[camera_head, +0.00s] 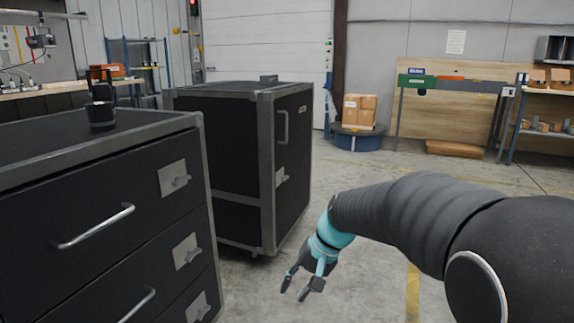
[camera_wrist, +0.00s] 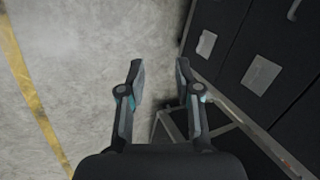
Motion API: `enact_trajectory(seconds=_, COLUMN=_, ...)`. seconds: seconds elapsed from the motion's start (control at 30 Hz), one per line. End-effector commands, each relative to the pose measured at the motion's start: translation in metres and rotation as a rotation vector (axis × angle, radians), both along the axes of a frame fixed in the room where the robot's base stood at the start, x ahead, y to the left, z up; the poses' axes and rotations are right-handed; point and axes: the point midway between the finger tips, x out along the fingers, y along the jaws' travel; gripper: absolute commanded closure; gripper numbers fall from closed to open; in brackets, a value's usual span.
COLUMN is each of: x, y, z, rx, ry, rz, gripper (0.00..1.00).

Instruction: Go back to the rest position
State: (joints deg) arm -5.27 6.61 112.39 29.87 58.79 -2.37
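My gripper (camera_head: 303,286) hangs at the end of my arm over the concrete floor, in front of the black cabinet. In the wrist view my gripper (camera_wrist: 158,72) has its two fingers apart with only bare floor between them. It is open and holds nothing. No strapped tote shows in either view.
A black drawer cabinet (camera_head: 95,190) with a dark cup (camera_head: 100,116) on top stands at left. Behind it is a tall black cabinet (camera_head: 290,150). Boxes (camera_head: 359,110) on a round blue base (camera_head: 360,138), and a shelf (camera_head: 545,115), stand farther back. Floor at centre right is clear.

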Motion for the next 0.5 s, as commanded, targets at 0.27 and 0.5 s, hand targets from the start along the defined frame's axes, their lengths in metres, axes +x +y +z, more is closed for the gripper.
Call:
enact_trajectory(seconds=0.27, x=-0.087, y=-0.066, z=0.014, rx=-0.238, ry=-0.122, rz=0.045, gripper=0.67)
enact_trajectory(seconds=0.5, x=-0.151, y=-0.109, z=0.023, rx=-0.392, ry=-0.234, rz=0.074, gripper=0.67)
